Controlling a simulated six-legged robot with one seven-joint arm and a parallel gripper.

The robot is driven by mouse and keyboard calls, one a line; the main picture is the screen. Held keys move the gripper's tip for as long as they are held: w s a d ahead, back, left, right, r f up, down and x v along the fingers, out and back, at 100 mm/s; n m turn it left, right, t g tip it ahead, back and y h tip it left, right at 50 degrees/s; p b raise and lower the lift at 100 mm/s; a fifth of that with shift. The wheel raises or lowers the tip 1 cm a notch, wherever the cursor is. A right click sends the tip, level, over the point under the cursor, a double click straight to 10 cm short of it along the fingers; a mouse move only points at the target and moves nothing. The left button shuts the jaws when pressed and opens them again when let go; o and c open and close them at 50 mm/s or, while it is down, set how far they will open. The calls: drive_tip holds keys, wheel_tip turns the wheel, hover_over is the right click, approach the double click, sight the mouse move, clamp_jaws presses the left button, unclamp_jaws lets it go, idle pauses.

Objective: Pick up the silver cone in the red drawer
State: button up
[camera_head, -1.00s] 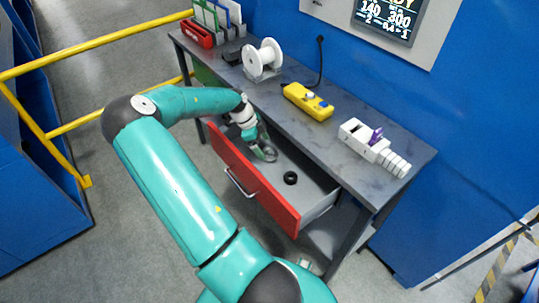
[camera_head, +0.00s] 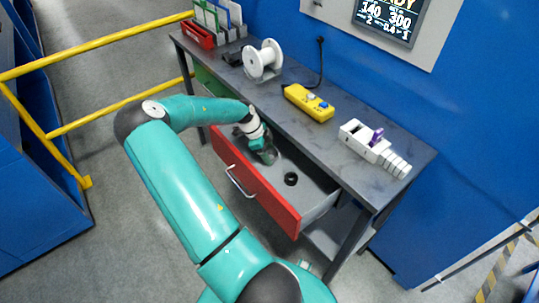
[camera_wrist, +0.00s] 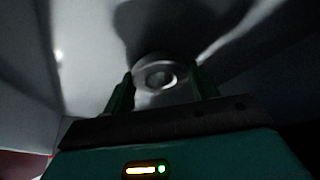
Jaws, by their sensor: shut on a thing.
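The red drawer (camera_head: 268,194) is pulled open under the grey workbench. My gripper (camera_head: 270,157) reaches down into its left part. In the wrist view, my gripper (camera_wrist: 163,88) has its two dark green fingers on either side of the silver cone (camera_wrist: 158,73), which shows as a round silver end with a ring in its middle. The fingers are shut on it. In the head view the cone is hidden by my gripper. I cannot tell whether the cone touches the drawer floor.
A black ring (camera_head: 291,179) lies in the drawer to the right of my gripper. On the workbench (camera_head: 345,160) stand a white spool (camera_head: 263,60), a yellow control box (camera_head: 308,102) and a white stepped device (camera_head: 372,147). A yellow railing (camera_head: 100,40) runs at the left.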

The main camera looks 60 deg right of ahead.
drive_tip(key=shift+r, duration=0.2)
drive_tip(key=shift+r, duration=0.3)
drive_tip(key=shift+a+r, duration=0.15)
drive_tip(key=shift+a, duration=0.1)
drive_tip(key=a, duration=0.2)
drive_tip(key=a+r, duration=0.1)
drive_tip(key=shift+s+a, duration=0.3)
drive_tip(key=shift+s, duration=0.1)
wheel_tip(320, 180, up, 13)
drive_tip(key=shift+f, duration=0.15)
idle(0.7)
